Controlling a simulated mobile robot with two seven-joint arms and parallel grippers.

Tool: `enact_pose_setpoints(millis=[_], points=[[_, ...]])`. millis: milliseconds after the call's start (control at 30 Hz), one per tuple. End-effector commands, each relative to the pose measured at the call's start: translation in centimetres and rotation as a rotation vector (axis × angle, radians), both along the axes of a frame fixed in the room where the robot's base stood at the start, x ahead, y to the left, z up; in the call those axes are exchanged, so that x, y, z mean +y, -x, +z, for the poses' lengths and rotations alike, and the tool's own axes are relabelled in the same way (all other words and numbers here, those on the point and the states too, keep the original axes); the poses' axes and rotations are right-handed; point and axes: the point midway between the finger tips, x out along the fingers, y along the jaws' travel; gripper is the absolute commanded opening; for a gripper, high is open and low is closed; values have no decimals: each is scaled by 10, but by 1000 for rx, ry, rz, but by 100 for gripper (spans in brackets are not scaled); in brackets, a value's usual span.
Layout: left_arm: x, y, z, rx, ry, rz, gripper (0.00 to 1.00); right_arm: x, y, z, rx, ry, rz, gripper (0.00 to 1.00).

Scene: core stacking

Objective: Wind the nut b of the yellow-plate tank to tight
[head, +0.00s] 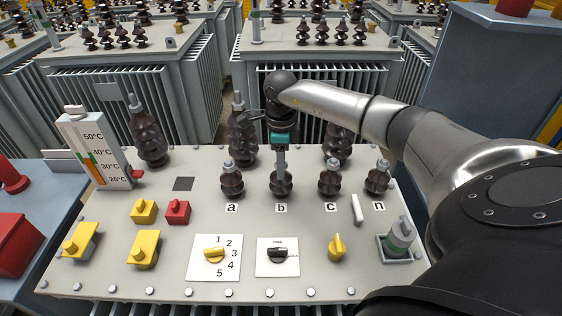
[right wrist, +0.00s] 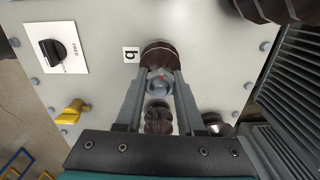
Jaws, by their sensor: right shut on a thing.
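The nut b (right wrist: 160,84) sits on top of the dark brown bushing (head: 281,185) above the label "b" (head: 281,208) on the grey tank top. My right gripper (head: 281,166) points straight down over this bushing. How far the nut is wound cannot be told. The nearest plates on the tank are white and yellow; which one names the tank is unclear. My left gripper is not in view.
Bushings a (head: 232,180), c (head: 330,178) and n (head: 377,177) stand close on both sides. Taller bushings (head: 242,135) rise behind. A temperature gauge (head: 95,148) stands at left, with yellow knobs (head: 143,211) and a numbered dial (head: 214,256) in front. A grey-green fitting (head: 401,236) is at right.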

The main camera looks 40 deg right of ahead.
Motion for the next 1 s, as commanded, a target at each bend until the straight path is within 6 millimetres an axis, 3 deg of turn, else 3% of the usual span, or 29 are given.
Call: enact_pose_setpoints(millis=[233,500,867,1000], points=[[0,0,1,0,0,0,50,0,0,0,0,0,-10,0],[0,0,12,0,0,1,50,0,0,1,1,1,-216,0],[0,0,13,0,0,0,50,0,0,0,0,0,-253,0],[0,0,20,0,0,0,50,0,0,2,0,0,-353,0]])
